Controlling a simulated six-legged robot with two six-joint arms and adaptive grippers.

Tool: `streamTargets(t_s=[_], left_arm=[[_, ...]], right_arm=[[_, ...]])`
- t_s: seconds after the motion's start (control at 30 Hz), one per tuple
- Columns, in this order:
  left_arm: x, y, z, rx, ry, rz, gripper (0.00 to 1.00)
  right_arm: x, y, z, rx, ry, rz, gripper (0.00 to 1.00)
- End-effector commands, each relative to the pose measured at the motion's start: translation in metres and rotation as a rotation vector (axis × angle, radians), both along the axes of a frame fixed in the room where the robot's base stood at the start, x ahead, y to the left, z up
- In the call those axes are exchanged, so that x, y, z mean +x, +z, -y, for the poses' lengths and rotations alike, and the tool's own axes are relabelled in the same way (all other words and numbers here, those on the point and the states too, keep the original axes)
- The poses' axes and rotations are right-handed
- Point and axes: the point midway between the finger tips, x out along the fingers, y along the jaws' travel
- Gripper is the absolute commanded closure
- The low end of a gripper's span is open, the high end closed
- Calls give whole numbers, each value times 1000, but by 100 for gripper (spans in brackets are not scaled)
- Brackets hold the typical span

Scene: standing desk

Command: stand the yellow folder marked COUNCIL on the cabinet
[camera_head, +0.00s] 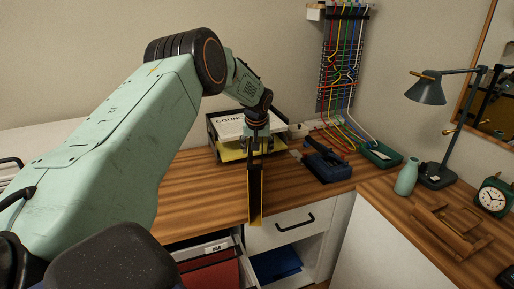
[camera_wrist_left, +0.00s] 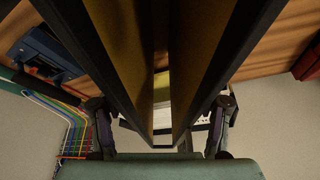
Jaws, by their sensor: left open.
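A yellow folder (camera_head: 231,154) lies in a black tray (camera_head: 210,128) at the back against the wall. My left gripper (camera_head: 255,215) is in front of the tray, pointing down over the wooden top. Its long dark jaws have yellow inner faces. In the left wrist view the jaws (camera_wrist_left: 162,110) are apart, with a strip of white and yellow visible between them. A white cabinet (camera_head: 280,237) with a drawer is below the wooden top. My right gripper is not seen.
Blue devices (camera_head: 328,167), a green box (camera_head: 381,154) and coloured cables (camera_head: 345,60) are right of the tray. A lamp (camera_head: 427,92), vase (camera_head: 407,176), clock (camera_head: 492,197) and wooden organiser (camera_head: 447,228) occupy the right surface. An open drawer holds a red folder (camera_head: 212,276).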

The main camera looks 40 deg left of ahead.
Motion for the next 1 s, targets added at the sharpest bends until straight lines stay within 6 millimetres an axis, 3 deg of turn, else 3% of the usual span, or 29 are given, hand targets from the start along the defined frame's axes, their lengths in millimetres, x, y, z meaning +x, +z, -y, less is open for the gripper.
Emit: streamTargets(t_s=[0.33,0.8,1.0], left_arm=[[-3,10,3,-1,1,1,35],[-27,84,23,-1,-2,5,35],[-35,106,29,1,-1,3,35]], right_arm=[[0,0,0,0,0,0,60],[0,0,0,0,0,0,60],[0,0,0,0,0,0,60]])
